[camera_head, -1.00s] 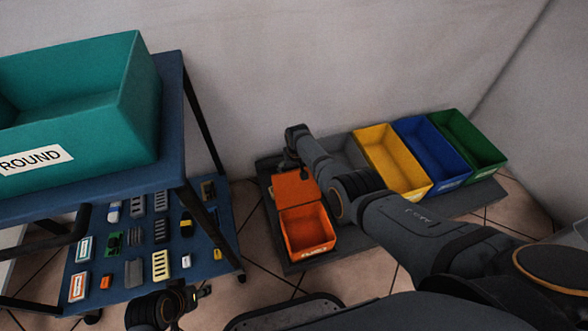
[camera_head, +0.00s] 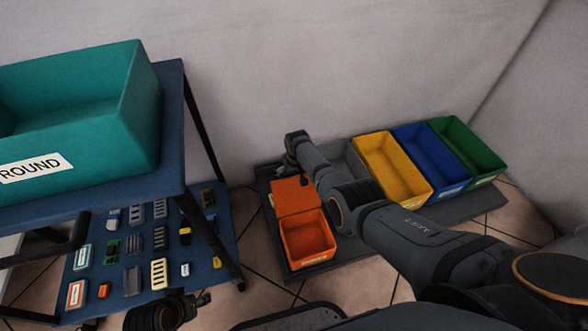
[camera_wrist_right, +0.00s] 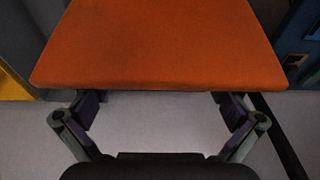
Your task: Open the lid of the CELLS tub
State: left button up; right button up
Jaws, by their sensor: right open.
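The orange tub (camera_head: 308,240) stands on the grey low platform, its inside visible from above. Its front label is too small to read. Its orange lid (camera_head: 293,197) stands raised at the tub's back edge, clear of the opening. My right gripper (camera_head: 290,178) is at the lid's far side, partly hidden. In the right wrist view the lid (camera_wrist_right: 160,45) fills the top, and the right gripper (camera_wrist_right: 160,105) has its fingers spread wide with nothing between them. My left gripper (camera_head: 203,299) is low in the head view, well left of the tub; its jaw state is unclear.
Grey, yellow (camera_head: 393,170), blue (camera_head: 431,160) and green (camera_head: 467,150) bins stand in a row right of the tub. A blue cart (camera_head: 175,150) at left carries a teal ROUND bin (camera_head: 80,140) above and several small parts below. A wall stands behind.

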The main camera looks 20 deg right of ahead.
notch_tip(320, 180, up, 12)
jog(key=s, duration=0.2)
jog(key=shift+f, duration=0.25)
jog(key=shift+s, duration=0.1)
